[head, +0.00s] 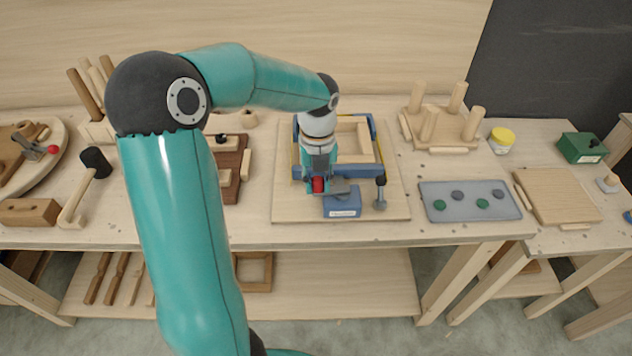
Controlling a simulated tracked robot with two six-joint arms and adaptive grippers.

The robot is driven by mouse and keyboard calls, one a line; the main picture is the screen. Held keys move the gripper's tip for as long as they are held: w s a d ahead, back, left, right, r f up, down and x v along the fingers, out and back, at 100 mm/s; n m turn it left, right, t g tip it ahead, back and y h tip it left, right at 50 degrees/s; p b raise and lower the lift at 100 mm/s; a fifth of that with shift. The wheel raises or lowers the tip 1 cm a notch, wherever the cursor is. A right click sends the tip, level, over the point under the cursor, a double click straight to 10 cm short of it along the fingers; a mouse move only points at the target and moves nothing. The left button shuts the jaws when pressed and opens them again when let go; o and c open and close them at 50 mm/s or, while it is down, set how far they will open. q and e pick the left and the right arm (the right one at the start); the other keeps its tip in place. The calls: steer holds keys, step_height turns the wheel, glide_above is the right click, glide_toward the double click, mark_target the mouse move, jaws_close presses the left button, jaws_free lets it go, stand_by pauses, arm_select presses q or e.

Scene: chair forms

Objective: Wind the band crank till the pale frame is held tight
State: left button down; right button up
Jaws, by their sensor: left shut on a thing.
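A blue block with a white label (343,207) is at the front of the band. My left gripper (319,182) points down just left of this block and is shut on the red knob of the band crank (319,186). The crank's arm is mostly hidden. My right gripper is out of view.
A dark-topped upright clamp handle (380,192) stands close to the right of the block. A mallet (92,166) and a brown tray (232,170) lie left. An upturned stool (440,122) and a grey mat (470,201) with coloured discs are right.

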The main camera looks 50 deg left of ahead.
arm_select(q)
steer(key=c, duration=0.9)
jaws_free()
step_height(320, 180, up, 12)
